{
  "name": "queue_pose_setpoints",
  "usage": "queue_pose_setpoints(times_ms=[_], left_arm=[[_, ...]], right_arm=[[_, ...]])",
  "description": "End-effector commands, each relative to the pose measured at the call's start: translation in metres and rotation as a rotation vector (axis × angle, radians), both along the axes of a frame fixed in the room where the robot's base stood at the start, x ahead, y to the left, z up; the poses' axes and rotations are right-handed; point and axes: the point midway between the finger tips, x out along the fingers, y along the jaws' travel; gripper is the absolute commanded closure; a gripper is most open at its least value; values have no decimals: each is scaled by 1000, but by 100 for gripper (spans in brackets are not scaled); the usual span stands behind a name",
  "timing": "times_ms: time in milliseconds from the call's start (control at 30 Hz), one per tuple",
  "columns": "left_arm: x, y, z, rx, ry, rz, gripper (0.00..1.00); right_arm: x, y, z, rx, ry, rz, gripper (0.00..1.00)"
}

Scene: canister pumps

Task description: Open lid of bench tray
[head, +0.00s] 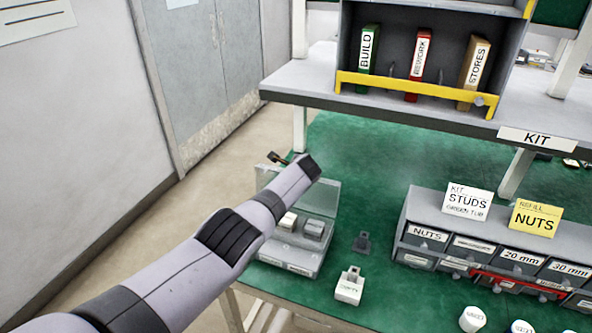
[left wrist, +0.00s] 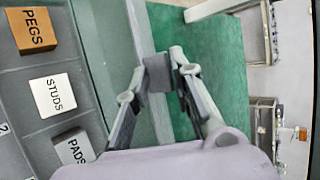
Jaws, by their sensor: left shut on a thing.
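The bench tray (head: 288,258) is a grey box with compartments at the left end of the green bench. Its clear lid (head: 326,197) stands raised at the tray's back, partly hidden by my left arm. In the left wrist view, my left gripper (left wrist: 163,77) is shut on a small grey tab (left wrist: 157,72) at the lid's edge. Beside it, the open compartments hold an orange-brown PEGS block (left wrist: 30,29), a white STUDS block (left wrist: 52,96) and a grey PADS block (left wrist: 74,149). In the head view the fingers are mostly hidden behind the arm. My right gripper is not in view.
A white block (head: 349,287) and a dark grey piece (head: 362,242) stand right of the tray. A labelled drawer unit (head: 412,212) is farther right. A grey shelf (head: 385,105) with binders overhangs the bench's back. White-topped containers (head: 472,319) stand near the front.

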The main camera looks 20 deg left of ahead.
Motion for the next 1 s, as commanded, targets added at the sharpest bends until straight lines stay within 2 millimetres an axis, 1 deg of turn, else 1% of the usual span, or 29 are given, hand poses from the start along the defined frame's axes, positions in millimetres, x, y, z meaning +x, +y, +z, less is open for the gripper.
queue_pose_setpoints(times_ms=[33, 233, 367, 667, 1000], left_arm=[[-4, 1, -8, -1, 14, 5, 85], [-6, -2, -5, -2, 10, 3, 85], [-11, -4, 0, -3, 8, 3, 85], [-30, -13, 21, -2, 2, 0, 85], [-64, -29, 50, 1, -2, -2, 85]], right_arm=[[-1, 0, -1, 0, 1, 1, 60], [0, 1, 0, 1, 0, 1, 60], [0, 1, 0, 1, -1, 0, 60], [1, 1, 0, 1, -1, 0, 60], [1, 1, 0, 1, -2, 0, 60]])
